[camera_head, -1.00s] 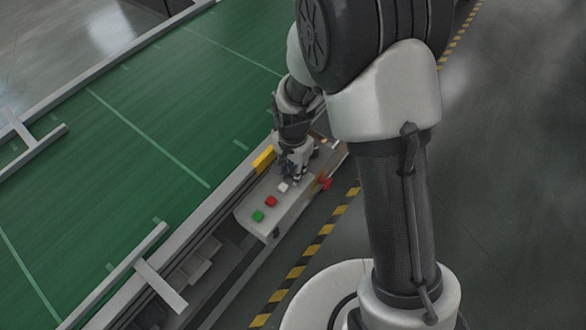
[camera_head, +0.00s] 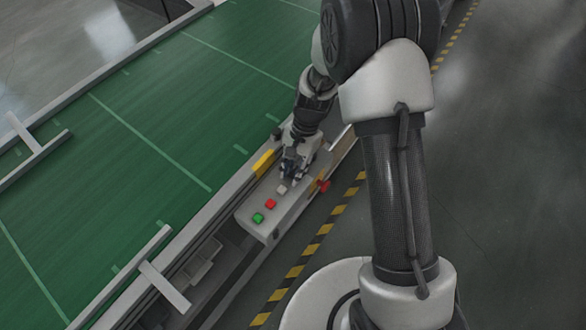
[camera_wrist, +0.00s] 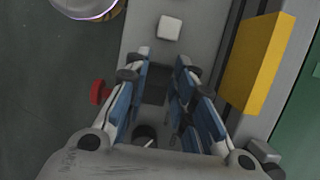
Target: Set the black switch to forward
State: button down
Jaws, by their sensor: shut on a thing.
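The black switch (camera_wrist: 145,132) is a small round dark knob with a pale line, partly hidden between my fingers in the wrist view. I cannot clearly read which way it points. My gripper (camera_wrist: 163,66) reaches down over the grey control box (camera_head: 262,223), with its blue-padded fingers on both sides of the switch. It is shut on the switch, though the contact itself is hard to see. In the head view, my gripper (camera_head: 291,174) stands at the far end of the box and hides the switch.
A white button (camera_wrist: 169,27), a red button (camera_head: 271,204) and a green button (camera_head: 258,218) line the box. A red side knob (camera_head: 323,186) sticks out to its right. A yellow block (camera_head: 263,162) stands to its left, beside the green conveyor (camera_head: 150,110).

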jog(key=c, duration=1.4)
grip_release()
jog(key=shift+o, duration=0.2)
jog(key=v, duration=1.2)
